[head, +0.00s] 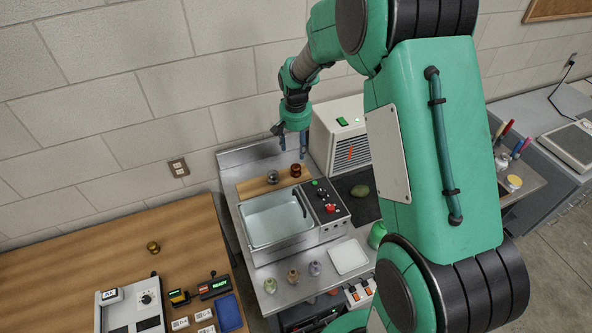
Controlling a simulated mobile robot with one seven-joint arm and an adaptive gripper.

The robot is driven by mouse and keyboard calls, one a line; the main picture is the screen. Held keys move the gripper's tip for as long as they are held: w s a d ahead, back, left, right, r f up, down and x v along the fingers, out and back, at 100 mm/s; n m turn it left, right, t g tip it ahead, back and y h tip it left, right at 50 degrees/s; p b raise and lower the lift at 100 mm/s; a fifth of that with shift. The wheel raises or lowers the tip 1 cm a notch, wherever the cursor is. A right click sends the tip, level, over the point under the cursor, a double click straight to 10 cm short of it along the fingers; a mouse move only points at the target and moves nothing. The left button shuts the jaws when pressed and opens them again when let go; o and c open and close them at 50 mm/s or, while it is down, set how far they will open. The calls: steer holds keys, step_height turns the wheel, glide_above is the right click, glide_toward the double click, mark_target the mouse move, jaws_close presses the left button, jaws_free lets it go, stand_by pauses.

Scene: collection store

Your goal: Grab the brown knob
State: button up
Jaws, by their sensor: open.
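A dark reddish-brown knob (296,171) sits on a wooden board (252,187) at the back of the metal worktop. A grey metallic knob (272,177) sits on the same board, just left of it. My gripper (294,148) points down above the board, with its fingers apart and nothing seen between them. Its fingertips are above the brown knob, seemingly close, but the exact gap cannot be told. Another knob, brassy brown (153,247), lies on the wooden table at left.
A basin (276,222) with a control panel (327,203) stands in front of the board. A white louvred unit (341,140) is close to the right of my gripper. Several small vases and a white tray (348,256) stand on the worktop in front. The wall is close behind.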

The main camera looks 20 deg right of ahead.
mark_target(296, 166)
steer(key=shift+w+d+f, duration=0.1)
steer(key=shift+w+f, duration=0.05)
steer(key=shift+f, duration=1.3)
steer(key=shift+w+d+f, duration=0.1)
steer(key=shift+w+f, duration=0.05)
steer(key=shift+f, duration=1.25)
steer(key=shift+w+f, duration=0.15)
steer(key=shift+f, duration=1.3)
steer(key=shift+w+d+f+p, duration=0.15)
steer(key=shift+f+p, duration=0.25)
steer(key=shift+f, duration=2.15)
steer(key=shift+w, duration=0.1)
steer(key=c, duration=1.3)
steer(key=shift+r, duration=0.1)
steer(key=shift+r+b, duration=0.3)
steer(key=shift+r, duration=4.65)
